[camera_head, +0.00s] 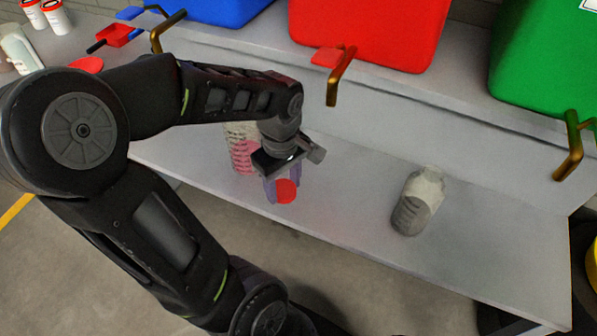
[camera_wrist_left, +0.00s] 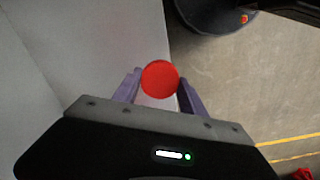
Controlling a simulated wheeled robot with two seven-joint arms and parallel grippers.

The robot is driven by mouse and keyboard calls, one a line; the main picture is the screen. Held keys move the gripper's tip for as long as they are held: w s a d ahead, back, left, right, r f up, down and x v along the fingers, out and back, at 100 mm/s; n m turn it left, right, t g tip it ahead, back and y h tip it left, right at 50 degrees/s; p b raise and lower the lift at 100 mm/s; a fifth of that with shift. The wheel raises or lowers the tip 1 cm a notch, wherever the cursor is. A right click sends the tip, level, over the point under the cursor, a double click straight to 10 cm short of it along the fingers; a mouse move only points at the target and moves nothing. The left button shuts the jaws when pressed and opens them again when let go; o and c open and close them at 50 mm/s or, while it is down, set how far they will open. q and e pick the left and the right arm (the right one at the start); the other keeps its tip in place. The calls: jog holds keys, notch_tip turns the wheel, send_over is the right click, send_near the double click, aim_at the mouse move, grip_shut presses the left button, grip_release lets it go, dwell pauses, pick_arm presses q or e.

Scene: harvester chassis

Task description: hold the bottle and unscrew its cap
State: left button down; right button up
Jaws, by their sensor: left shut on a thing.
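My left gripper (camera_head: 284,188) points down over the grey bench near its front edge. Its purple fingers are shut on a round red cap (camera_head: 287,191), which also shows between the fingertips in the left wrist view (camera_wrist_left: 160,78). I cannot tell whether a bottle is under this cap. A clear bottle with pinkish ribs (camera_head: 240,152) stands just behind the gripper, partly hidden by my arm. A greyish translucent bottle (camera_head: 418,203) stands apart to the right, with no red cap visible on it. My right gripper is not in view.
The grey bench (camera_head: 500,260) is clear around the right bottle. Blue (camera_head: 225,8), red (camera_head: 375,30) and green (camera_head: 545,60) bins stand on a raised ledge behind, with brass hooks (camera_head: 340,75) jutting forward. White red-capped containers (camera_head: 56,17) and a red scoop (camera_head: 115,35) are at far left.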

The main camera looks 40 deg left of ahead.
pick_arm(q)
jog(key=w+f, duration=0.1)
jog(key=w, duration=0.1)
jog(key=w+a, duration=0.1)
jog(key=w, duration=0.1)
jog(key=w+a+f+p, duration=0.1)
jog(key=w, duration=0.1)
jog(key=shift+w+a+f, duration=0.2)
jog(key=shift+w+f, duration=0.1)
jog(key=shift+w, duration=0.1)
jog(key=shift+f, duration=0.25)
notch_tip(320, 180, down, 3)
jog(key=shift+f, duration=0.15)
jog(key=shift+w+f+p, duration=0.15)
jog(key=shift+f+p, duration=0.05)
jog(key=shift+p, duration=0.25)
jog(key=shift+f, duration=0.1)
